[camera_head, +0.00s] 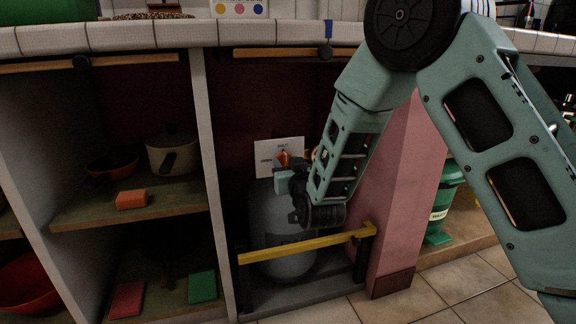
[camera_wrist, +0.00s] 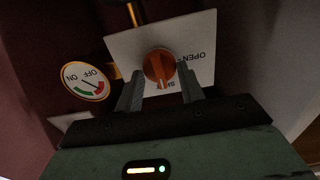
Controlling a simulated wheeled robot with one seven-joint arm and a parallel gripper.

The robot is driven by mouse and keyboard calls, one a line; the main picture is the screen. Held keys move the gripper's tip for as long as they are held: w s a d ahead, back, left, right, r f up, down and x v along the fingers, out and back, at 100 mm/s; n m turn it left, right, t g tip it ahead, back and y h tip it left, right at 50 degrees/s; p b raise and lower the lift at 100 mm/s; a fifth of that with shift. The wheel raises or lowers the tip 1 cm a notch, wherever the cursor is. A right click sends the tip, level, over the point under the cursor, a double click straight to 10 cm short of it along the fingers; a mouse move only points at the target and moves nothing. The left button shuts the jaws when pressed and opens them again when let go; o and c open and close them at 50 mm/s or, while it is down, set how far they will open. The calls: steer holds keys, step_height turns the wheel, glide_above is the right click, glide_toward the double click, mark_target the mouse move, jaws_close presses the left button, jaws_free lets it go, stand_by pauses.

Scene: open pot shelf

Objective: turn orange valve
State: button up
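The orange valve (camera_wrist: 159,66) is a round ridged knob in front of a white card lettered "OPEN" (camera_wrist: 195,45), seen upside down in the wrist view. It also shows in the head view as a small orange shape (camera_head: 284,158) above a grey gas cylinder (camera_head: 272,215). My gripper (camera_wrist: 161,80) is open, with one finger on each side of the knob's lower edge. I cannot tell whether the fingers touch it. In the head view my gripper (camera_head: 284,178) is just below the valve and partly hidden by my arm.
A round ON/OFF gauge (camera_wrist: 86,81) is left of the valve. A yellow bar (camera_head: 305,244) crosses in front of the cylinder. A pink pillar (camera_head: 405,200) stands to the right. Shelves with a pot (camera_head: 172,152) and sponges (camera_head: 131,199) are left. The tiled counter (camera_head: 130,35) is above.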

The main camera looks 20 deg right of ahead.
steer(key=shift+n+p, duration=0.3)
steer(key=shift+n, duration=0.1)
steer(key=n+p, duration=0.2)
steer(key=n, duration=0.1)
steer(key=shift+a+r, duration=0.1)
steer(key=shift+r, duration=0.05)
steer(key=n+p, duration=0.4)
steer(key=n, duration=0.1)
steer(key=n+p, duration=0.4)
steer(key=n, duration=0.1)
steer(key=shift+n, duration=0.4)
steer(key=shift+f+n+p, duration=0.25)
steer(key=shift+n+p, duration=0.8)
steer(key=shift+n, duration=0.55)
steer(key=o, duration=1)
steer(key=shift+c, duration=0.2)
